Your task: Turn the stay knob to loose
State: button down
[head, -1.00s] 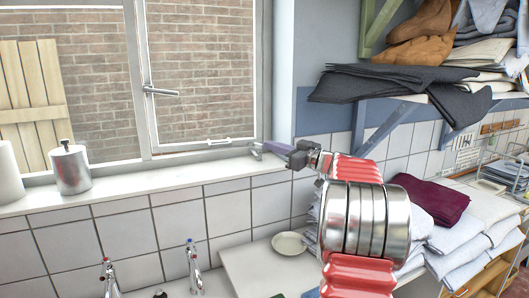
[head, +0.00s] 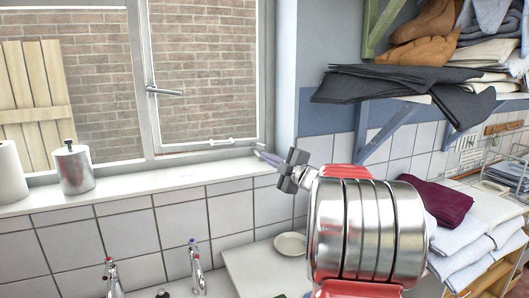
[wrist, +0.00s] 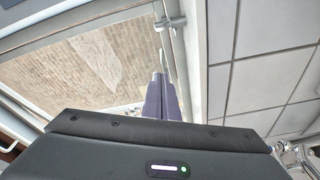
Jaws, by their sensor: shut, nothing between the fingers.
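A small metal stay bar (head: 222,141) lies along the bottom of the right window pane in the head view. The stay knob cannot be told apart there, near my fingertips. In the wrist view a metal fitting (wrist: 170,22) with a short rounded end sits on the frame beyond my fingertips; I cannot tell whether it is the knob. My gripper (head: 262,154) is at the right end of the sill, by the lower right window corner. Its purple fingers are together and empty, and they also show in the wrist view (wrist: 161,76), apart from the fitting.
The window handle (head: 165,92) is higher on the frame. A metal canister (head: 74,172) and a white roll (head: 10,172) stand on the left sill (head: 130,195). Taps (head: 195,268) are below. A shelf of dark cloths (head: 390,83) and folded linen (head: 460,235) are at the right.

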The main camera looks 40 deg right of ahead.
jog(key=shift+s+d+f+n+h, duration=0.1)
jog(key=shift+d+f+n+h, duration=0.2)
jog(key=shift+n, duration=0.65)
jog(key=shift+s+d+f+n+h, duration=0.1)
jog(key=shift+d+f+n+h, duration=0.2)
jog(key=shift+n, duration=0.65)
jog(key=shift+w+f, duration=0.1)
send_near(262, 149)
jog(key=w+a, duration=0.1)
jog(key=w, duration=0.1)
jog(key=w+a, duration=0.2)
jog(key=w+a+r, duration=0.1)
jog(key=w, duration=0.1)
jog(key=shift+a, duration=0.15)
jog(key=shift+d+r, duration=0.1)
jog(key=shift+d, duration=1.1)
jog(key=shift+w+d, duration=0.15)
jog(key=shift+d, duration=0.65)
jog(key=shift+w+a+y, duration=0.1)
jog(key=shift+y, duration=0.4)
